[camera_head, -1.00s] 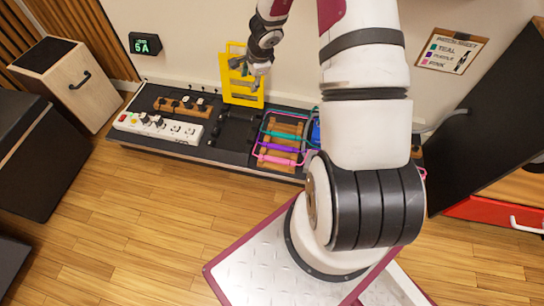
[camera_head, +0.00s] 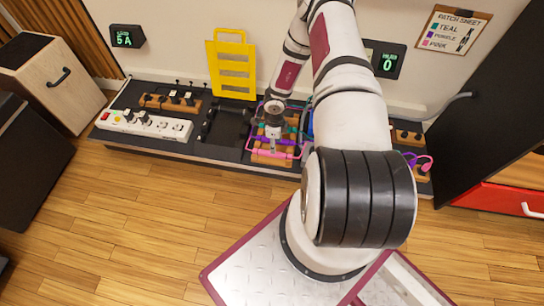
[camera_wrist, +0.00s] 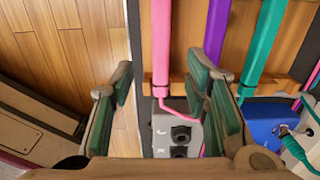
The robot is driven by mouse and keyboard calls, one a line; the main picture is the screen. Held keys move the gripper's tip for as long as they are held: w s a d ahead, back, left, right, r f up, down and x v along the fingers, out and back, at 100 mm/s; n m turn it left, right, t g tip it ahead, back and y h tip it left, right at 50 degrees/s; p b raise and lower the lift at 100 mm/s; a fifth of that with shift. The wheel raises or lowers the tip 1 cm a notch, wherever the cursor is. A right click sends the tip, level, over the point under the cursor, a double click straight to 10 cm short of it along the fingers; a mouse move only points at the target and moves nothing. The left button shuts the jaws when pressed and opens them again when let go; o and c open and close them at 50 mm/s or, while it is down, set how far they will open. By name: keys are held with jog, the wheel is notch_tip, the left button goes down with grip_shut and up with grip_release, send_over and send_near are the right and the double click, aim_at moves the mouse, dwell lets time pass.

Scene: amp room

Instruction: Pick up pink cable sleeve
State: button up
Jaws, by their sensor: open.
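The pink cable sleeve (camera_wrist: 161,40) runs straight along the wooden block in the wrist view. In the head view, the pink sleeve (camera_head: 265,155) lies on the block's near side, partly hidden by my gripper (camera_head: 273,146). My gripper (camera_wrist: 162,82) is open and empty, pointing down over the block. In the wrist view, the pink sleeve shows between its two green-padded fingers. The purple sleeve (camera_wrist: 217,40) runs beside it, and the right finger overlaps its lower part in the picture. The teal sleeve (camera_wrist: 262,45) lies further right. I cannot tell the fingers' height above the sleeves.
A grey jack box (camera_wrist: 178,138) and a blue box (camera_wrist: 266,122) sit near the block. A white power strip (camera_head: 142,125) and a yellow rack (camera_head: 231,68) stand to the left. The wood floor (camera_head: 120,220) in front is clear.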

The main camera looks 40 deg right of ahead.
jog(key=shift+f+b, duration=1.7)
jog(key=shift+f, duration=1.65)
jog(key=shift+d+r, duration=0.1)
grip_shut()
